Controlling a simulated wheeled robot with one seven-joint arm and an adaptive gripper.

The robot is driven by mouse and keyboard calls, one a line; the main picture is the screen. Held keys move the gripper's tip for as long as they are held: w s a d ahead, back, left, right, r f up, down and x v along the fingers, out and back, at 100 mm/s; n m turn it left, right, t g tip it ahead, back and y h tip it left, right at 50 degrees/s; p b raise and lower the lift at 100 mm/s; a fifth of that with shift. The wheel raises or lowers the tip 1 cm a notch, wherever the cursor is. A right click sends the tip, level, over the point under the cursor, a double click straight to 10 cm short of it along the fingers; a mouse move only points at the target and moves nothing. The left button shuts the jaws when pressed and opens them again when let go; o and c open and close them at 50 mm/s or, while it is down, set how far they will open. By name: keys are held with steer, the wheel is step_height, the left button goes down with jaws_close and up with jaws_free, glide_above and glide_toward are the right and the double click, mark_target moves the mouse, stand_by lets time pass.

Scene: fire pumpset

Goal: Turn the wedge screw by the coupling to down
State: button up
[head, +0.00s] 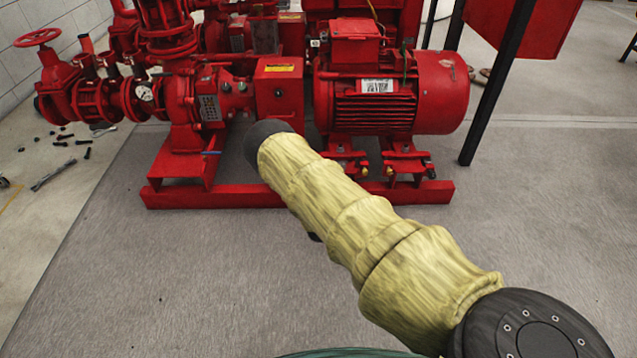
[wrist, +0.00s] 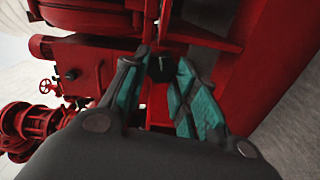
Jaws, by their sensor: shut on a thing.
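In the wrist view, a small dark round screw head (wrist: 161,68) with a pale mark on its face sits low by the red frame, between the fingertips of my gripper (wrist: 165,70). I take it for the wedge screw. The teal finger pads are on either side of it, shut on it. The red coupling housing (head: 280,88) with a yellow label stands between pump and motor in the head view. My yellow-sleeved arm reaches toward the base frame below it. The arm hides my gripper and the screw there.
The red motor (head: 395,90) stands right of the housing, on the red base frame (head: 225,198). Two small brass fittings (head: 365,170) are near the motor foot. Loose dark parts and a tool (head: 52,175) lie on the left floor. The front floor is clear.

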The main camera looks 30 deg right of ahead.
steer(key=shift+s+f+n+b, duration=0.15)
steer(key=shift+n+b, duration=1.65)
steer(key=shift+n, duration=1.95)
steer(key=shift+w+f+n+b, duration=0.1)
steer(key=shift+f+n+b, duration=0.15)
steer(key=shift+n+b, duration=2.5)
steer(key=shift+n+p, duration=1)
steer(key=shift+n, duration=0.1)
steer(key=o, duration=1)
steer(key=shift+d, duration=0.1)
steer(key=shift+o, duration=0.2)
steer(key=shift+s, duration=0.1)
steer(key=v, duration=1.2)
